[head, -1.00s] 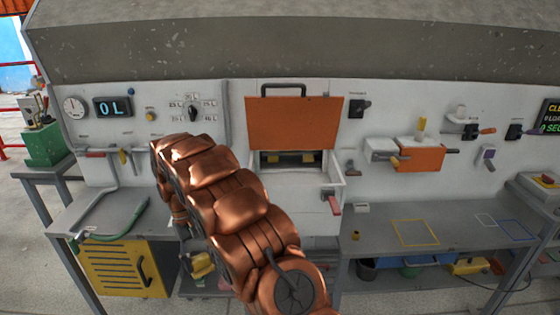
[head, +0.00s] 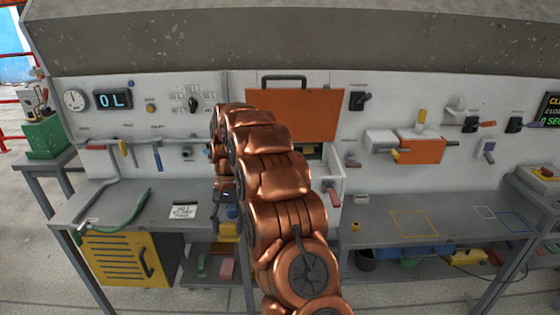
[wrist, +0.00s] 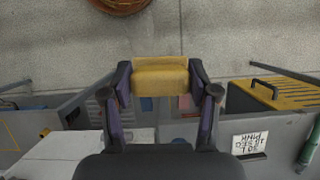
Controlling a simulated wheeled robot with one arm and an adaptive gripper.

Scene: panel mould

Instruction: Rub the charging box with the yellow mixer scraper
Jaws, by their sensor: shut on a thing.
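My gripper (wrist: 160,88) is shut on a yellow block-like piece, which looks like the yellow mixer scraper (wrist: 160,76). It spans both fingertips in the wrist view, and its full shape does not show. In the head view my gripper (head: 227,212) points down in front of the bench gap, left of the central box and partly hidden by my arm. What seems to be the charging box (head: 337,180) is the white central box with a raised orange lid (head: 290,115). My arm covers much of its opening. The scraper is apart from it.
The left bench (head: 110,205) carries a green-handled hose (head: 128,228) and a printed sign (head: 184,212). A yellow vented cabinet (head: 125,260) stands below. The right bench top (head: 400,210) is largely clear.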

